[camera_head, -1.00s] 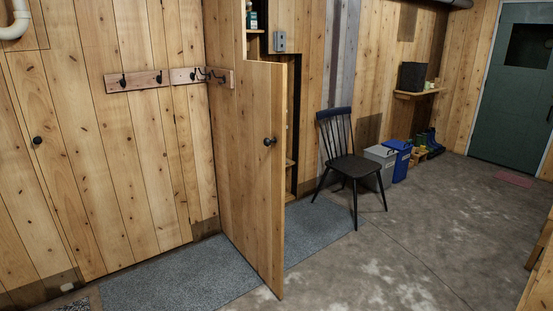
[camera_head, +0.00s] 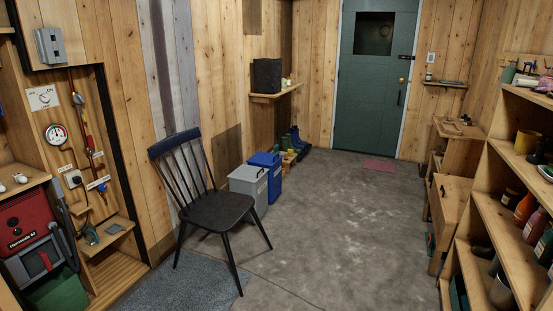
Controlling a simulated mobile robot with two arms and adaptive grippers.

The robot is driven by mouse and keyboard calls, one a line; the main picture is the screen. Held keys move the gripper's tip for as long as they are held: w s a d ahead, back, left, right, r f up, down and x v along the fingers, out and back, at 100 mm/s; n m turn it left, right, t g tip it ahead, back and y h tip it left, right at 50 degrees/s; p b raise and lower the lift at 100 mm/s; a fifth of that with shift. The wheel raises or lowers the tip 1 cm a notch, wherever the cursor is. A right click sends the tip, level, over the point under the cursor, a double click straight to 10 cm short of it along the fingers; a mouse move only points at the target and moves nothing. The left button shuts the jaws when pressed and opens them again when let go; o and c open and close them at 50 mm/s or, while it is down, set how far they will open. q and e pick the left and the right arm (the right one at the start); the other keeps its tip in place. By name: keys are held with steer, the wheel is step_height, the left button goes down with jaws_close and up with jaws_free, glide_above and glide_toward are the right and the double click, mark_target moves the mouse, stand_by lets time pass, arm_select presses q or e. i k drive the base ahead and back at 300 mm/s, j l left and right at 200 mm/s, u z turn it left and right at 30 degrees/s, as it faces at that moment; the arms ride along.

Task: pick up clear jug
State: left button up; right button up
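I do not make out a clear jug in the head view. The wooden shelf unit (camera_head: 497,214) at the right holds several bottles and containers, among them an orange-red bottle (camera_head: 524,208) and a yellow cup (camera_head: 527,141), but none that I can tell is a clear jug. Part of the shelf unit is cut off by the right edge. Neither of my grippers is in view.
The concrete floor (camera_head: 340,230) is open up to the green door (camera_head: 376,90). A wooden cabinet (camera_head: 452,200) stands at right.

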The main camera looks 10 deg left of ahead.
mark_target(91, 237)
steer(key=i, duration=0.45)
steer(key=i+l+u, duration=0.15)
steer(key=i, duration=0.35)
steer(key=i+l, duration=0.1)
steer(key=i, duration=0.35)
steer(key=i+j+u, duration=0.25)
steer(key=u, duration=0.2)
steer(key=i+j+u, duration=0.15)
steer(key=i+u, duration=0.15)
steer(key=u, duration=0.15)
steer(key=i+u, duration=0.3)
steer(key=u, duration=0.15)
steer(key=i+u, duration=0.45)
steer(key=i+l+u, duration=0.15)
steer(key=u, duration=0.3)
steer(key=i+j+u, duration=0.1)
steer(key=i+u, duration=0.15)
steer(key=i, duration=0.4)
steer(key=i+u, duration=0.3)
steer(key=i, duration=0.3)
